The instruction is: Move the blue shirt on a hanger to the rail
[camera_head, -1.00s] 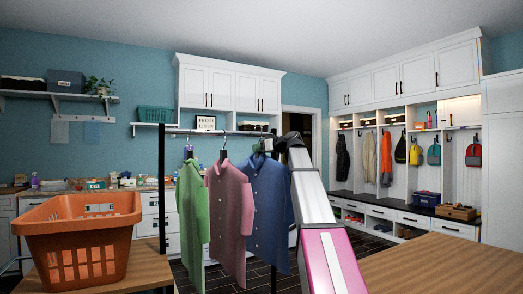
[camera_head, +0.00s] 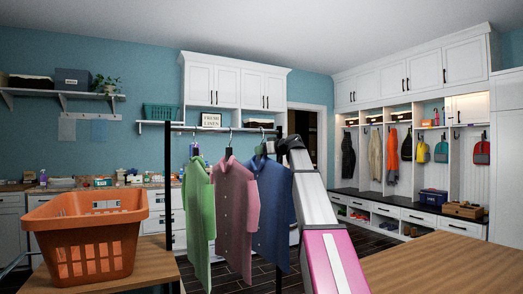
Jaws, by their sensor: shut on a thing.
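The blue shirt (camera_head: 273,215) hangs upright on a dark hanger in the middle of the head view, right of a pink shirt. My gripper (camera_head: 279,147) is at the top of this hanger and shut on it; the fingertips are small and dark, so the exact contact is unclear. The blue shirt's hanger top is close to the rail's right part. I cannot tell whether its hook rests on the rail.
A pink shirt (camera_head: 236,215) and a green shirt (camera_head: 198,220) hang left of the blue one. An orange basket (camera_head: 90,235) stands on a wooden surface (camera_head: 150,270) at the left. A wooden tabletop (camera_head: 440,268) fills the lower right. Cubbies with coats stand behind.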

